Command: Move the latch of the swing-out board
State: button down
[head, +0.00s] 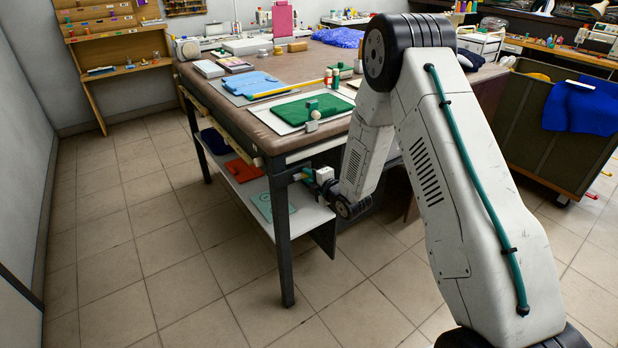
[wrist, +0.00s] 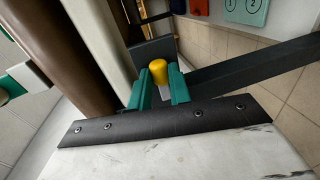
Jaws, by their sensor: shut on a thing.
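In the wrist view a yellow rounded knob (wrist: 158,70), which looks like the latch, stands between the two teal fingers of my gripper (wrist: 159,85). The fingers are closed on it from both sides. A small pale grey piece shows just below the knob, and a dark grey plate (wrist: 150,48) lies behind it. In the head view my gripper (head: 306,174) is under the table's front edge, close to the dark table leg. The latch is too small to make out there. I cannot tell which panel is the swing-out board.
The table (head: 225,97) bears a green folded cloth (head: 305,109), a blue folded cloth (head: 247,83) and small bottles. A lower shelf (head: 303,218) and a dark leg (head: 280,235) are close to my gripper. A dark bin (head: 555,140) stands right. The floor at left is clear.

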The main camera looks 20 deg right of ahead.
jog(key=shift+f, duration=0.1)
jog(key=shift+s+a+f+m+y, duration=0.1)
jog(key=shift+a+f+m+y, duration=0.4)
jog(key=shift+m, duration=1.6)
jog(key=shift+s+a+f+m+y, duration=0.15)
jog(key=shift+f+m+y, duration=0.55)
jog(key=shift+m, duration=1.4)
jog(key=shift+s+a+f+m+y, duration=0.1)
jog(key=shift+a+f+m+y, duration=0.4)
jog(key=shift+m, duration=1.6)
jog(key=shift+d, duration=0.1)
jog(key=c, duration=1.3)
grip_release()
jog(key=v, duration=0.8)
jog(key=shift+f, duration=0.15)
